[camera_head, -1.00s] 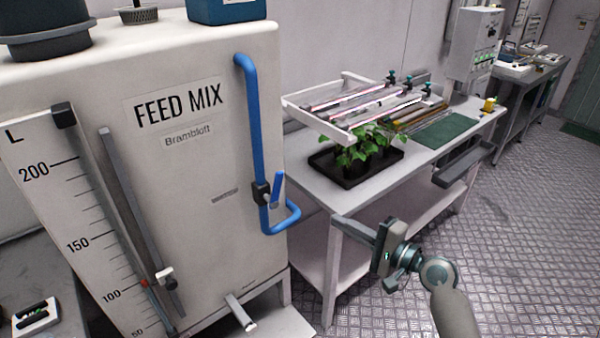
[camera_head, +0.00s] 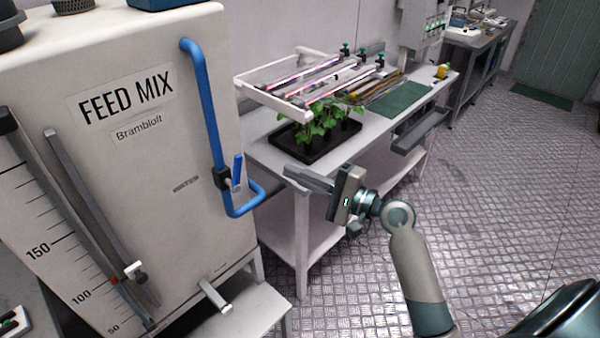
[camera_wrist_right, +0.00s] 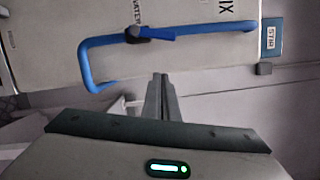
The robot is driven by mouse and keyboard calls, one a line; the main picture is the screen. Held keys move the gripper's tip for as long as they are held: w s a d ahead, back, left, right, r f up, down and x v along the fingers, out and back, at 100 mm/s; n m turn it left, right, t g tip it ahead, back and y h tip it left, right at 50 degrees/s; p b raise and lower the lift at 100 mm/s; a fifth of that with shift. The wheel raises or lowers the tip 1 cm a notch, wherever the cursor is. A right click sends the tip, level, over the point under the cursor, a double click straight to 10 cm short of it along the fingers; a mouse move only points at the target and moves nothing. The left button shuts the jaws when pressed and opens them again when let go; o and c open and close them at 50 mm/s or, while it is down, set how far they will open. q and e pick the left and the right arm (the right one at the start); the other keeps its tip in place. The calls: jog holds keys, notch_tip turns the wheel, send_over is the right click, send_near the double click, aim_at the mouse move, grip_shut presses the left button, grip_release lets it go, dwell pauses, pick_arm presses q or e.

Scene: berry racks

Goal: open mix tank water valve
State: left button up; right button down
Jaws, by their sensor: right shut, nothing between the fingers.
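The feed mix tank (camera_head: 160,195) is a large pale tank at the left of the head view. A blue water pipe (camera_head: 203,100) runs down its right side and bends back at the bottom. The valve's blue lever handle (camera_head: 238,168) stands upright, along the pipe, by a dark valve body (camera_head: 222,178). In the right wrist view, the lever (camera_wrist_right: 158,36) lies along the pipe (camera_wrist_right: 90,65). My right gripper (camera_head: 287,172) is shut and empty, to the right of the lever and apart from it. Its fingers (camera_wrist_right: 160,80) point toward the pipe. My left gripper is out of view.
A white bench (camera_head: 270,160) stands behind my right gripper with a black plant tray (camera_head: 310,150) and a white rack (camera_head: 250,90). A drain spout (camera_head: 215,297) sticks out low on the tank. Open metal floor (camera_head: 490,200) lies at the right.

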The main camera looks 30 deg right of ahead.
aim_at(233, 171)
jog(key=w+a+r+p, duration=0.1)
jog(key=w+a+p, duration=0.3)
jog(key=a, duration=0.3)
jog(key=shift+w+a+r+p, duration=0.2)
jog(key=shift+w+a+p, duration=0.2)
jog(key=shift+p, duration=0.1)
jog(key=shift+d, duration=0.1)
